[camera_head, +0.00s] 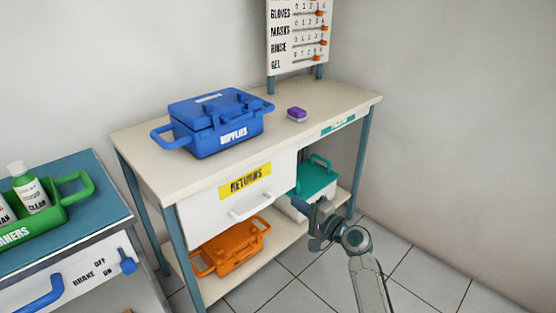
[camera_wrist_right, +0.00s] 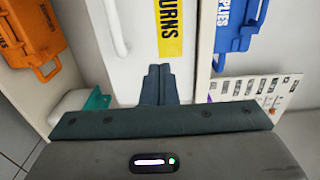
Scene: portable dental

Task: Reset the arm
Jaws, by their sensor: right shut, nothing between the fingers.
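My right arm reaches in from the lower right of the head view. Its gripper (camera_head: 322,212) is in front of the workbench, by the teal-lidded box on the lower shelf. In the right wrist view the gripper (camera_wrist_right: 159,72) has its dark fingers together and empty, pointing toward the white drawer front (camera_wrist_right: 135,45). The fingers look apart from the drawer, but the gap is hard to judge. My left gripper is in neither view.
The workbench (camera_head: 345,95) holds a blue SUPPLIES case (camera_head: 215,125) and a purple-topped block (camera_head: 297,114). The RETURNS drawer (camera_head: 215,210) looks shut. An orange case (camera_head: 232,248) and teal-lidded box (camera_head: 317,178) are below. A cart (camera_head: 75,235) stands left. Tiled floor is open at right.

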